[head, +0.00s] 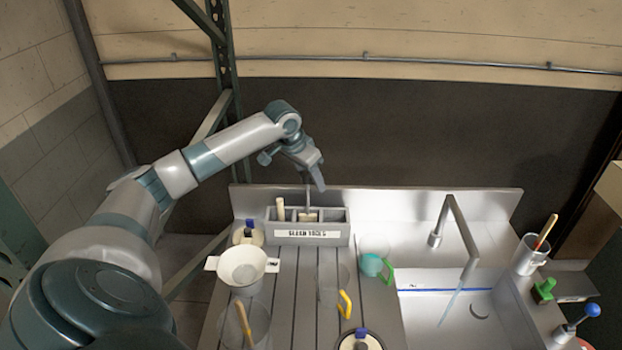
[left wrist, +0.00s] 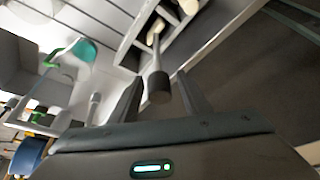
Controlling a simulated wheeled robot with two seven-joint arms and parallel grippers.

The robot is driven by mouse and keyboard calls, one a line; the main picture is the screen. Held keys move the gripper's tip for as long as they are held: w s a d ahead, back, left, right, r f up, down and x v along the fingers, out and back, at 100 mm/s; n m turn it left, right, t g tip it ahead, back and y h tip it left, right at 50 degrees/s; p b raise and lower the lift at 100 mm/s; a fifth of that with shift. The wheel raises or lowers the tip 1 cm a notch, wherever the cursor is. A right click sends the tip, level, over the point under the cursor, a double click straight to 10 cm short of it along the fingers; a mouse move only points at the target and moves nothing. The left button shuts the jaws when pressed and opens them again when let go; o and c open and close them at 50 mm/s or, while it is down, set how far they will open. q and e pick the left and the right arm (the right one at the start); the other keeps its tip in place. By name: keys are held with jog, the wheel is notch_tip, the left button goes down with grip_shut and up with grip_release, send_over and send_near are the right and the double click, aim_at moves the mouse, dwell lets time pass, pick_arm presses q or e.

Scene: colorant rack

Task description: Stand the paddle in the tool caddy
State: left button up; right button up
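The grey tool caddy (head: 334,228) stands at the back of the ribbed counter, with a label on its front. The paddle (left wrist: 157,82) has a dark-ended grey handle and a thin shaft. It stands in the caddy's middle part with its pale wooden end down, and its thin shaft (head: 307,197) shows in the head view. My left gripper (head: 314,178) is above the caddy. In the left wrist view, its fingers (left wrist: 162,98) are apart, with the handle end between them and gaps visible on both sides. My right gripper is not in view.
A wooden handle (head: 280,208) stands in the caddy's left part. A white strainer (head: 242,265), a clear beaker (head: 246,325), a yellow-handled jug (head: 335,288) and a green-handled jug (head: 375,262) are in front. A faucet (head: 462,235) and sink are right.

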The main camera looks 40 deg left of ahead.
pick_arm(q)
jog(key=shift+r, duration=0.15)
jog(key=shift+s+r+b, duration=0.25)
jog(key=shift+r+b, duration=0.2)
jog(key=shift+r, duration=0.1)
jog(key=b+v, duration=0.4)
jog(key=v, duration=1.2)
jog(key=shift+b, duration=0.35)
jog(key=shift+w, duration=0.1)
